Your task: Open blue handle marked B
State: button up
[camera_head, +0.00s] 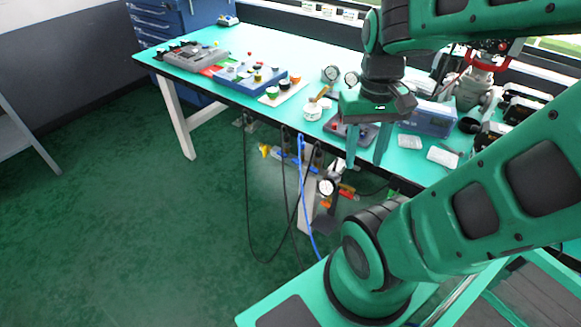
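My gripper (364,163) hangs over the front edge of the table with its two green fingers pointing down. The fingers are apart and nothing shows between them. Below the table edge is a group of valve parts. A small blue part (281,155), perhaps the blue handle, sits there to the left of my gripper, beside a yellow part (264,150). It is clear of my fingers. No letter B can be read at this size. Red and orange parts (347,190) show below my gripper, close to a round gauge (326,187).
The green-topped table (230,47) carries a grey device (190,56), a blue button panel (250,77), gauges (331,73) and a blue box (430,117). A blue hose (303,195) and black cables hang under its front edge. The green floor at left is clear.

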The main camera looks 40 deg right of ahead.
jog(key=w+d+f+n+g+h, duration=0.1)
jog(key=w+f+n+g+h, duration=0.2)
jog(key=w+f+n, duration=0.35)
jog(key=n+t+h, duration=0.9)
jog(key=n+h, duration=0.5)
jog(key=n, duration=0.7)
send_near(296, 163)
jog(key=shift+t, duration=0.4)
jog(key=x, duration=0.8)
jog(key=shift+s+f, duration=0.1)
jog(key=shift+f, duration=0.05)
